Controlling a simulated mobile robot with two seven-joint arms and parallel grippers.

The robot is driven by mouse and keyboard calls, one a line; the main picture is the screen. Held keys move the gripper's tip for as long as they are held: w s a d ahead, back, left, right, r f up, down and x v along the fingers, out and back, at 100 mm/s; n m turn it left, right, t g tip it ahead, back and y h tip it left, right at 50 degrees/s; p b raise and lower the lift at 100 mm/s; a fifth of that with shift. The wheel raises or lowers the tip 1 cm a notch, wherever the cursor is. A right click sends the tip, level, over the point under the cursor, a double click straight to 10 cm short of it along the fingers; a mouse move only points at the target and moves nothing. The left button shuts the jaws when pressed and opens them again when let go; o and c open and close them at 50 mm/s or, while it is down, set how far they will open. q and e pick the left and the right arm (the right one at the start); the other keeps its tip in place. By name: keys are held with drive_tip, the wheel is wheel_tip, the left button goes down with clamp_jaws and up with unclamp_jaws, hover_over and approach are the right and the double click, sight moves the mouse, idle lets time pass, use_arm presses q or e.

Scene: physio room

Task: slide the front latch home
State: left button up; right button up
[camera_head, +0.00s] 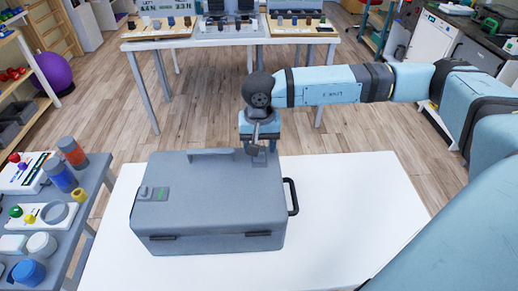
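A grey case (215,205) with its lid down sits on a white table (350,215). Two dark latch-like strips show on its near face, one at the left (163,237) and one at the right (258,233). A small raised fitting with a green mark (153,193) is on the left of the lid. My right gripper (258,152) points down at the far right part of the lid. Its fingertips are small and partly hidden, so I cannot tell their opening or whether they touch. My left gripper is not in view.
A black handle (292,196) sticks out from the case's right side. A grey side table (75,210) with cans and small devices stands close on the left. The white table is bare right of the case. Another table (225,36) stands behind.

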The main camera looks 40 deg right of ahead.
drive_tip(key=shift+f, duration=1.1)
clamp_jaws()
drive_tip(key=shift+w+d+f+b, duration=0.1)
drive_tip(key=shift+w+d+b, duration=0.25)
drive_tip(key=shift+w, duration=0.2)
drive_tip(key=shift+w+d+f+b, duration=0.1)
drive_tip(key=shift+w+d+b, duration=0.15)
drive_tip(key=shift+w+b, duration=0.25)
drive_tip(key=shift+w+d+r, duration=0.15)
drive_tip(key=shift+w, duration=0.1)
drive_tip(key=shift+r, duration=0.1)
unclamp_jaws()
